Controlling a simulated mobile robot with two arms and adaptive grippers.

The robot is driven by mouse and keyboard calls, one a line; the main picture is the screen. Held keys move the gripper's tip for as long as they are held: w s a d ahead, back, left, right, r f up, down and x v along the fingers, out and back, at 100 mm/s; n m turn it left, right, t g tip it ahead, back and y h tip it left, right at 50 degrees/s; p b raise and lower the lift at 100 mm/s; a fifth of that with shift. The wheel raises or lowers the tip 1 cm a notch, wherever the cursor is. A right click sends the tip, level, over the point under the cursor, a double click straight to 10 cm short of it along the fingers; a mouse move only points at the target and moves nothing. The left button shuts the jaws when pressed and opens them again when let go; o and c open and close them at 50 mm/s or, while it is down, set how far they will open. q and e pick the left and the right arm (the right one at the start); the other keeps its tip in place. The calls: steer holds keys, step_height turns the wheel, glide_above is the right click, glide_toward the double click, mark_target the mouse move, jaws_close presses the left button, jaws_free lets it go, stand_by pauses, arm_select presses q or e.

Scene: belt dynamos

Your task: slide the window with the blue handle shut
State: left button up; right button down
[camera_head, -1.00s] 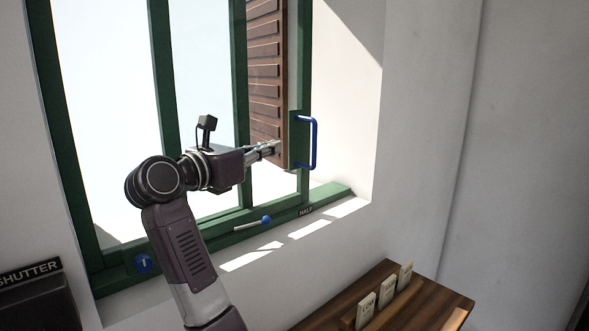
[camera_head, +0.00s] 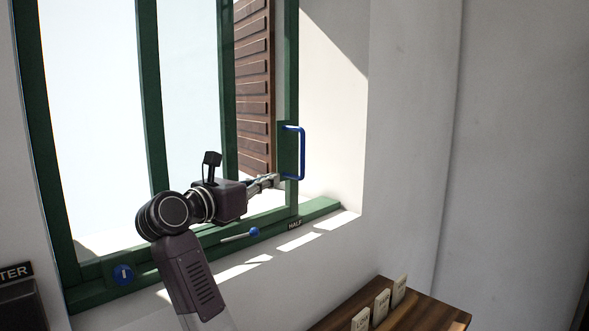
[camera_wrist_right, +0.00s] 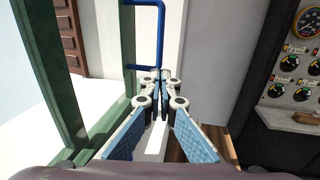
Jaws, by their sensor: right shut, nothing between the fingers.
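The window sash has a green frame (camera_head: 290,80). Its blue handle (camera_head: 301,152) is an upright bar on the right stile; it also shows at the top of the wrist view (camera_wrist_right: 161,35). My right gripper (camera_head: 275,180) is at the left of the handle, level with its lower end. In the wrist view its fingers (camera_wrist_right: 160,76) are together and empty, just below the handle's lower end. I cannot tell whether they touch the handle or stile. My left gripper is not in view.
A brown slatted shutter (camera_head: 253,90) stands outside. A blue-knobbed lever (camera_head: 252,232) and a HALF label (camera_head: 295,225) are on the sill. A wooden table (camera_head: 430,312) with white tags is at lower right. A gauge panel (camera_wrist_right: 290,75) stands right in the wrist view.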

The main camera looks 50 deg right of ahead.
mark_target(302, 170)
steer(key=d+p, duration=0.1)
steer(key=d, duration=0.2)
steer(key=d+p, duration=0.2)
steer(key=d, duration=0.1)
steer(key=d+p, duration=0.1)
steer(key=d, duration=0.2)
steer(key=shift+w+d+r, duration=0.1)
steer(key=shift+w+d, duration=0.05)
steer(key=shift+w, duration=0.2)
steer(key=shift+w+d+p, duration=0.1)
steer(key=shift+d+p, duration=0.25)
steer(key=shift+d, duration=0.1)
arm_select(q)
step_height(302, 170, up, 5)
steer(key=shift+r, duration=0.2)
arm_select(e)
steer(key=shift+d+f, duration=0.2)
steer(key=shift+d, duration=0.1)
arm_select(q)
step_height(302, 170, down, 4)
steer(key=b, duration=0.4)
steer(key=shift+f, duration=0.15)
arm_select(e)
steer(key=s+d, duration=0.2)
steer(key=d, duration=1.6)
steer(key=shift+s+d+r, duration=0.15)
steer(key=shift+d+r, duration=0.1)
steer(key=shift+d, duration=0.15)
